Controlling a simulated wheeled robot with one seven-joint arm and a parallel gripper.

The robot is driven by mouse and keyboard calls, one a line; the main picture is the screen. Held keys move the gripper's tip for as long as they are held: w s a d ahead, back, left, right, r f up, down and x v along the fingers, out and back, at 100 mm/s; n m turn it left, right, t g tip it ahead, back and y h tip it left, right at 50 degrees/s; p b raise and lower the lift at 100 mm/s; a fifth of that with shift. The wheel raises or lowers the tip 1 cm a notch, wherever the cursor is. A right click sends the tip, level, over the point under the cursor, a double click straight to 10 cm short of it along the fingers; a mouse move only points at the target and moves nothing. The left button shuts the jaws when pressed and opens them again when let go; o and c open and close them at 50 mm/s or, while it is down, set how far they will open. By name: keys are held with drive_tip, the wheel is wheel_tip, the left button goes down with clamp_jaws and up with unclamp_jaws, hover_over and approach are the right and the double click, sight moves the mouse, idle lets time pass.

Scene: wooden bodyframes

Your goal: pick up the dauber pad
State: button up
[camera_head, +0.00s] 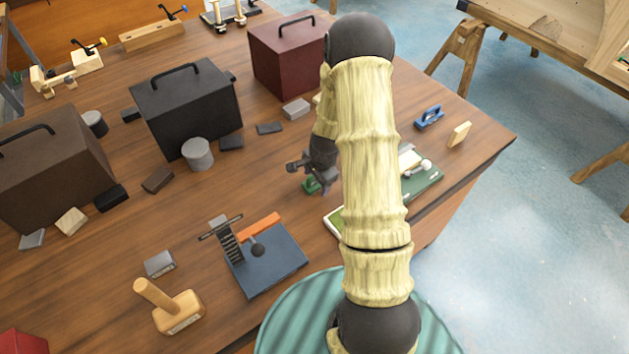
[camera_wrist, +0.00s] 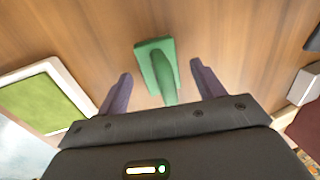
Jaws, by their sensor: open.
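A green block with a rounded green handle (camera_wrist: 163,72), which looks like the dauber pad, lies on the wooden table. In the wrist view its handle points toward my gripper (camera_wrist: 160,76), whose two dark fingers are open, one on each side of it. I see no contact between the fingers and the pad. In the head view the green pad (camera_head: 311,186) shows just below my gripper (camera_head: 303,171), partly hidden by it.
A white-rimmed tray with a green surface (camera_wrist: 45,98) lies left of the pad in the wrist view. In the head view a blue plate with an orange bar (camera_head: 270,272), a wooden mallet (camera_head: 178,312) and several cases, including a black one (camera_head: 190,105), stand on the table (camera_head: 270,180).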

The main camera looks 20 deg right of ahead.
drive_tip(key=shift+f, duration=0.25)
idle(0.3)
drive_tip(key=c, duration=1.1)
drive_tip(key=shift+r, duration=0.1)
wheel_tip(320, 180, up, 10)
drive_tip(key=shift+b, duration=0.95)
